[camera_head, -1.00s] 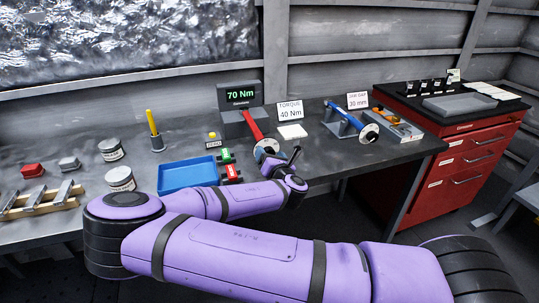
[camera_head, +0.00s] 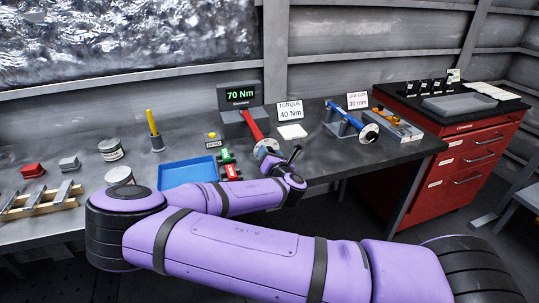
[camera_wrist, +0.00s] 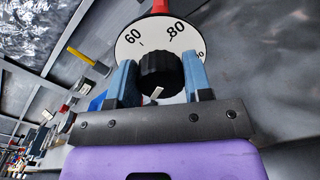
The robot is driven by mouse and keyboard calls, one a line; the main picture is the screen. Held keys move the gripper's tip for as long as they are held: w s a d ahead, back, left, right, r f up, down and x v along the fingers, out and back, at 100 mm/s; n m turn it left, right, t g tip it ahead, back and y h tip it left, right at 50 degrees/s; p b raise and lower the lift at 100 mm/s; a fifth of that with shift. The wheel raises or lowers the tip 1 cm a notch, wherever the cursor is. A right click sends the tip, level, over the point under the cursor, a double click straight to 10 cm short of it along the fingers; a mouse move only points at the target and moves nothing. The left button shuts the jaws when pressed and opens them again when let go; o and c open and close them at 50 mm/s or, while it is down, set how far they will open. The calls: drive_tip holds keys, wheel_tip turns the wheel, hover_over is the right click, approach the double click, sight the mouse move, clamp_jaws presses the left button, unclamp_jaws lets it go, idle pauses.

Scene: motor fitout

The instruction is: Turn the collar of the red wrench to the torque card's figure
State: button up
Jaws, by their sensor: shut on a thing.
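The red wrench (camera_head: 255,124) lies in a grey stand at the back of the bench. Its round white dial (camera_wrist: 178,38) shows 60 and 80 in the wrist view. The black ribbed collar (camera_wrist: 160,70) sits between the two blue-grey fingers of my gripper (camera_wrist: 160,84), which is shut on it. A small pale mark shows on the collar's lower part. The display (camera_head: 240,95) on the stand reads 70 Nm in green. The torque card (camera_head: 290,111) reads TORQUE 40 Nm. In the head view my wrist partly hides the collar.
A blue wrench (camera_head: 345,118) lies in another stand to the right, by a card reading 30 mm (camera_head: 358,101). A blue tray (camera_head: 188,172) and small green and red parts are left of my gripper. A red drawer cabinet (camera_head: 455,150) stands at the right.

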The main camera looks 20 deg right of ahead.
drive_tip(key=m, duration=0.5)
drive_tip(key=shift+m, duration=0.3)
drive_tip(key=m, duration=0.5)
drive_tip(key=shift+f+m, duration=0.1)
drive_tip(key=shift+m, duration=0.2)
idle(0.3)
drive_tip(key=o, duration=0.9)
drive_tip(key=s, duration=1)
drive_tip(key=shift+s, duration=0.4)
